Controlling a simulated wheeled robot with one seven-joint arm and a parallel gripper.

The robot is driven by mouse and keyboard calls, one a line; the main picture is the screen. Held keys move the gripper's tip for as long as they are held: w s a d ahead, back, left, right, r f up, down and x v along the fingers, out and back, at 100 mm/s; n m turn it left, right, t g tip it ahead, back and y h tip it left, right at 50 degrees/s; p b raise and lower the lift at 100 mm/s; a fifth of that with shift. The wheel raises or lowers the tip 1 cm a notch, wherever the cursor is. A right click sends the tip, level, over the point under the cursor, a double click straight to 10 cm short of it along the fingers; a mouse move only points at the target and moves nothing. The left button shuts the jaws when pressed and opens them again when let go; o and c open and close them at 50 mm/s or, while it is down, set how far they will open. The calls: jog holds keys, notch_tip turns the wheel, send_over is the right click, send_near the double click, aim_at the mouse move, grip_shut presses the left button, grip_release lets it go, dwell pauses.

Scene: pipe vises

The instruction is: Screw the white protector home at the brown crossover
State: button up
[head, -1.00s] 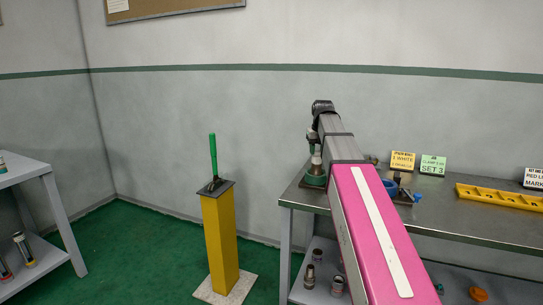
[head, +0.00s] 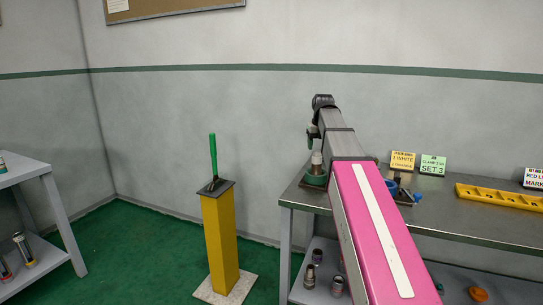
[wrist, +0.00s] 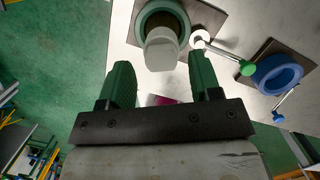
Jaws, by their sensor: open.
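The white protector (head: 317,158) sits upright on top of the brown crossover (head: 317,170), which stands in the green vise (head: 315,180) at the left end of the bench. How far the thread is engaged cannot be told. In the wrist view, the protector (wrist: 161,50) shows as a pale cap in front of the green vise's ring (wrist: 146,22). My gripper (wrist: 160,75) is open and empty, its two green fingers apart. The protector is beyond the fingertips, not between them. In the head view, my gripper (head: 311,136) is just above the protector.
A blue vise (wrist: 278,74) with a green-knobbed handle (wrist: 247,68) nearby is right of the green vise. Signs (head: 402,161) and a yellow rack (head: 500,197) stand further right on the bench. A yellow post (head: 220,245) with a green lever stands left on clear floor.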

jog(key=n, duration=0.3)
jog(key=n+y, duration=0.1)
jog(key=n, duration=0.3)
jog(key=shift+g, duration=0.3)
jog(key=n, duration=0.3)
jog(key=shift+y, duration=0.3)
jog(key=n+g, duration=0.1)
jog(key=n, duration=0.3)
jog(key=n+g, duration=0.1)
jog(key=n, duration=0.6)
jog(key=n+g, duration=0.1)
jog(key=n, duration=0.2)
jog(key=shift+n, duration=0.4)
jog(key=n, duration=0.4)
jog(key=shift+g+h, duration=0.3)
jog(key=shift+h, duration=0.1)
